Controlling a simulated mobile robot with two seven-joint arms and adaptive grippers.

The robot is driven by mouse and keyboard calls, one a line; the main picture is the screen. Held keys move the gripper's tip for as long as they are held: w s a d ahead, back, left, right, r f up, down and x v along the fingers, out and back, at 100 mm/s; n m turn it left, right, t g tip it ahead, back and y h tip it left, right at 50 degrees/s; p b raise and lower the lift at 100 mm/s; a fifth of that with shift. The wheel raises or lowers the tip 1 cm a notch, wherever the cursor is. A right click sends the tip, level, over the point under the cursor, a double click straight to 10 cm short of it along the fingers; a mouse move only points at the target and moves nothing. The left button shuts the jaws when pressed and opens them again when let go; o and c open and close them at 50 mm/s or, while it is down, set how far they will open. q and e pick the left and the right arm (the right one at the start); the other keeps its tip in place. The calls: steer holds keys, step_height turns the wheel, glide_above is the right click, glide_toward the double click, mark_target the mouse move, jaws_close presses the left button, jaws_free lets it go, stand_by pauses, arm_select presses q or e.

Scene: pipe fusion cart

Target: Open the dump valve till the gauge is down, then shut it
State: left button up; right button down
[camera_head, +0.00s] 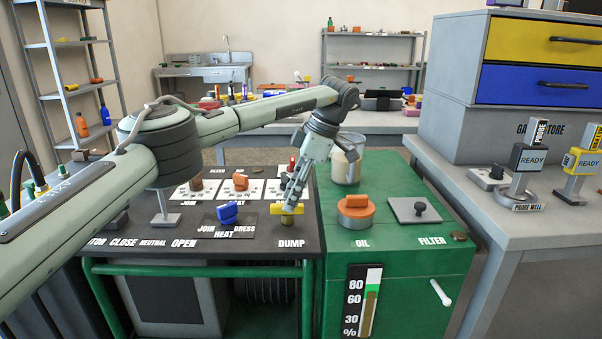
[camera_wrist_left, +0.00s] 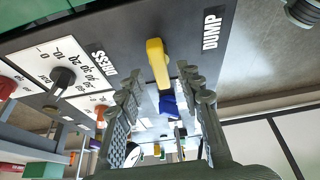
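The dump valve has a yellow bar handle (camera_head: 286,208) on a brass-coloured stem above the DUMP label. The handle lies crosswise, left to right, in the head view. My left gripper (camera_head: 293,191) points down at it from above. In the left wrist view the fingers (camera_wrist_left: 160,88) stand apart, and the yellow handle (camera_wrist_left: 157,62) shows just past the gap between their tips, with space on both sides. Contact is not clear. A vertical level gauge (camera_head: 371,304) marked 80, 60, 30 and % is on the green cabinet; which gauge the task means is unclear. My right gripper is out of view.
A blue handle (camera_head: 228,213) stands left of the valve, with an orange handle (camera_head: 240,181) behind it. An orange OIL cap (camera_head: 356,205) and a FILTER plate (camera_head: 414,210) with a black knob are to the right. A cloudy container (camera_head: 347,160) stands behind the gripper.

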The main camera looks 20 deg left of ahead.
arm_select(q)
steer(key=v, duration=1)
steer(key=shift+r, duration=0.3)
steer(key=shift+d, duration=0.1)
